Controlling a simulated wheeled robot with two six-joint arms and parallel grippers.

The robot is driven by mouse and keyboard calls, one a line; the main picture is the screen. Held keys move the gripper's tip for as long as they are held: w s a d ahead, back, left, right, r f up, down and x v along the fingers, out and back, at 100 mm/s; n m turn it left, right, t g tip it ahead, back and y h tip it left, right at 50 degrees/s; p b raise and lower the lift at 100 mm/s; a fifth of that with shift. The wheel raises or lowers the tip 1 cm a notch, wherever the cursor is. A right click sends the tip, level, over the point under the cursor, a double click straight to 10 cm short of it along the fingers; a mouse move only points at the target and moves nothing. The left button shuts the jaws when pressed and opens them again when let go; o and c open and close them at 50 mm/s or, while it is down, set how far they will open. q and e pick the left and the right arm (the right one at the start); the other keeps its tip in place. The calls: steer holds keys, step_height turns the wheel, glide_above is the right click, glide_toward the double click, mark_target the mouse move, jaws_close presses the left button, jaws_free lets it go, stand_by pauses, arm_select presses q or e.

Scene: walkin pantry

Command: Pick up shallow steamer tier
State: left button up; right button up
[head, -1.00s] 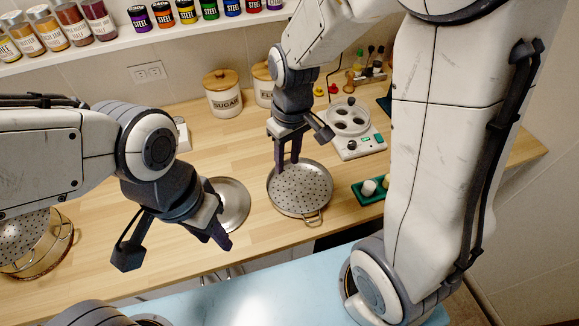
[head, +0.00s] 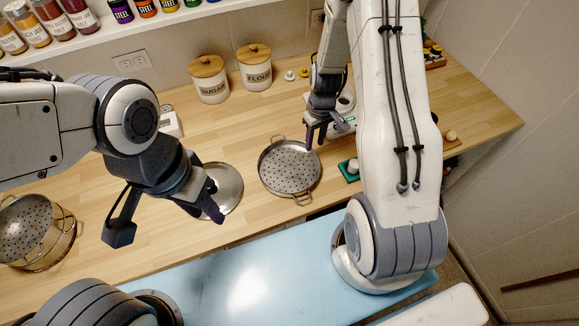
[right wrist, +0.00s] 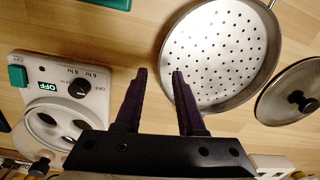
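The shallow steamer tier (head: 289,168) is a round metal pan with a perforated base and two small loop handles. It lies flat on the wooden counter in the middle of the head view, and at the upper right of the right wrist view (right wrist: 215,55). My right gripper (head: 315,143) is open and empty above the tier's right rim; in the right wrist view its two fingers (right wrist: 159,74) are apart, with the right fingertip overlapping the rim. My left gripper (head: 212,202) looks open and empty, over the lid left of the tier.
A metal lid (head: 228,185) with a dark knob lies just left of the tier. A deeper perforated steamer (head: 38,245) stands at far left. A white appliance (right wrist: 65,85) and green tray (head: 347,172) are right of the tier. Canisters (head: 209,82) stand behind.

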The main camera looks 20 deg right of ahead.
steer(key=shift+s+f+p, duration=0.1)
steer(key=shift+f+p, duration=0.4)
steer(key=shift+f, duration=1.3)
steer(key=shift+c, duration=0.3)
jaws_close()
